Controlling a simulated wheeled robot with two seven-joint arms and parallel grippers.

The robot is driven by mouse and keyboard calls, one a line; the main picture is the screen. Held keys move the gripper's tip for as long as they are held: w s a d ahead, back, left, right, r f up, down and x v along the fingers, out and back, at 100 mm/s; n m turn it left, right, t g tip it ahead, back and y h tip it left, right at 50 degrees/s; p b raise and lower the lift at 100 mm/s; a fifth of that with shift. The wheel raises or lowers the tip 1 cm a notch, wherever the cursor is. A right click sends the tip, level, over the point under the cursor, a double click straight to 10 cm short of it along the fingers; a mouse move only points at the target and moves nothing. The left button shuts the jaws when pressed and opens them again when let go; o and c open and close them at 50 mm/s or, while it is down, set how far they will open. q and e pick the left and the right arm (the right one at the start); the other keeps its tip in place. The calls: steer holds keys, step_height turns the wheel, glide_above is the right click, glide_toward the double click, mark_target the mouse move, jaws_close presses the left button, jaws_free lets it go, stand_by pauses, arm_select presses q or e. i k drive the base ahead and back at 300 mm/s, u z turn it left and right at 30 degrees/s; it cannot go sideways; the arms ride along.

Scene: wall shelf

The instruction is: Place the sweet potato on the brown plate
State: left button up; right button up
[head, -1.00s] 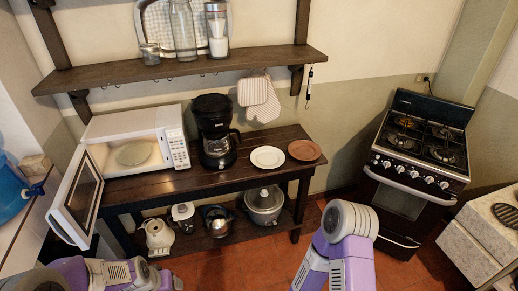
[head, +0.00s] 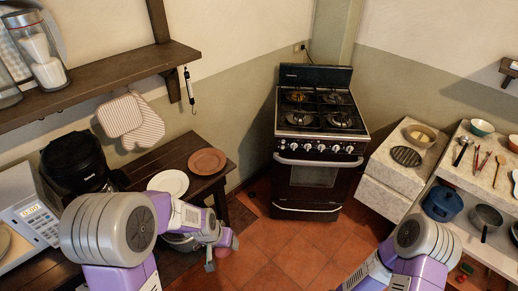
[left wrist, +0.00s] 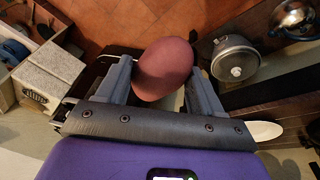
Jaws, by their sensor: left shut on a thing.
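The sweet potato (left wrist: 164,68) is reddish-brown and sits between the two fingers of my left gripper (left wrist: 160,85) in the left wrist view. The brown plate (head: 207,161) lies empty on the right end of the table, farther back than the gripper. My right arm shows at the bottom right of the head view, but its gripper is out of frame.
A white plate (head: 168,183) lies left of the brown plate. A wall shelf (head: 120,75) hangs above. The stove (head: 318,140) stands to the right, with open floor (head: 285,255) before it.

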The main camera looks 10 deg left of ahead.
mark_target(208, 166)
steer(key=z, duration=0.05)
steer(key=i, duration=1.85)
steer(key=u, duration=0.75)
